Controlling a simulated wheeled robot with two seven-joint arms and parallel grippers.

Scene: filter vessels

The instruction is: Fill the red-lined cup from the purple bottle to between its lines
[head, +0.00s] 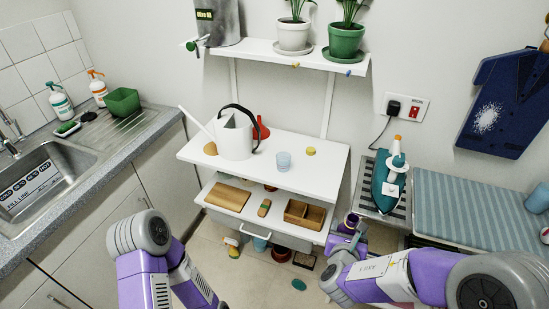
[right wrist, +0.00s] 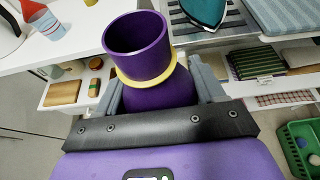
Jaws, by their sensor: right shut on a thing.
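The purple bottle (right wrist: 150,80) is upright, with a wide open mouth and a yellow ring round its neck. My right gripper (right wrist: 160,95) is shut on it, a finger on each side. In the head view the bottle (head: 351,219) and right gripper (head: 346,238) are in front of the white table's right corner. A pale blue clear cup (head: 284,160) stands on the white table, left of and beyond the bottle; it also shows in the right wrist view (right wrist: 57,73).
The white table (head: 320,165) also holds a watering can (head: 233,138), a red funnel (head: 261,129) and a yellow lid (head: 310,151). An iron (head: 388,185) stands to the right. Another bluish cup (head: 538,198) stands on the striped board (head: 460,195). A lower shelf holds wooden pieces (head: 228,196).

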